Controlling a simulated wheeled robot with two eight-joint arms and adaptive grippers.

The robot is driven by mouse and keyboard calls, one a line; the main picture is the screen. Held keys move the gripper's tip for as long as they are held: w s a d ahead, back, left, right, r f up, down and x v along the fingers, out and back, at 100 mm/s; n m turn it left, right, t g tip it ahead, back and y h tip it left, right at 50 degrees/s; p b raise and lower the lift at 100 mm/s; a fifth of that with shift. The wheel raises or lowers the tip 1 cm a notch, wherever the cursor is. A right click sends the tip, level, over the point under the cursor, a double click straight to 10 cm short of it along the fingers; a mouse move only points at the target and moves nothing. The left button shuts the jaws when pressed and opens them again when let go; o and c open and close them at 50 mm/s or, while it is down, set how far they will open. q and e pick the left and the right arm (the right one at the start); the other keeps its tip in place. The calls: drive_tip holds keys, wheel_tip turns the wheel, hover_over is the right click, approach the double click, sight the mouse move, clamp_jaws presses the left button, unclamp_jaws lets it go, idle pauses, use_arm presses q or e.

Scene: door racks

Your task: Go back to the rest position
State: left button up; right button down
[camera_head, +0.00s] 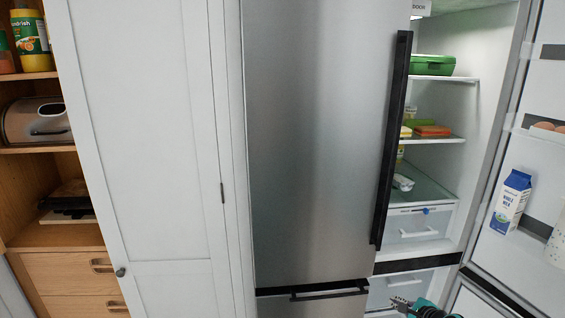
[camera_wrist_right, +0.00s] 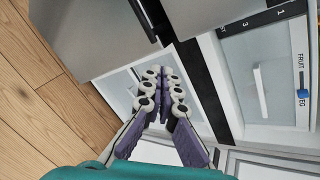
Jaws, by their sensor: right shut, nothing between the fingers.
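My right gripper (camera_head: 402,303) shows at the bottom edge of the head view, in front of the lower part of the open right side of the fridge. In the right wrist view its two fingers (camera_wrist_right: 162,85) are together and hold nothing. The left fridge door (camera_head: 315,140) is steel with a long black handle (camera_head: 391,140) and is closed. The right fridge door (camera_head: 545,190) stands open. My left gripper is not in view.
A milk carton (camera_head: 511,201) stands in the open door. A green box (camera_head: 432,65) is on an upper fridge shelf, above a clear drawer (camera_head: 418,228). A white cabinet door (camera_head: 140,140) and wooden shelves (camera_head: 40,150) are at left. Wooden floor (camera_wrist_right: 45,110) shows in the wrist view.

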drive_tip(key=s+a+r+n+g, duration=0.3)
drive_tip(key=s+a+r+n, duration=0.7)
drive_tip(key=s+a+n, duration=0.3)
drive_tip(key=s+a+n+h, duration=0.1)
drive_tip(key=s+a+n, duration=0.1)
drive_tip(key=s+n, duration=0.3)
drive_tip(key=s+a+n+g+h, duration=0.1)
drive_tip(key=s+a+n, duration=0.2)
drive_tip(key=s, duration=0.9)
drive_tip(key=n, duration=0.3)
drive_tip(key=shift+a+f+h, duration=0.3)
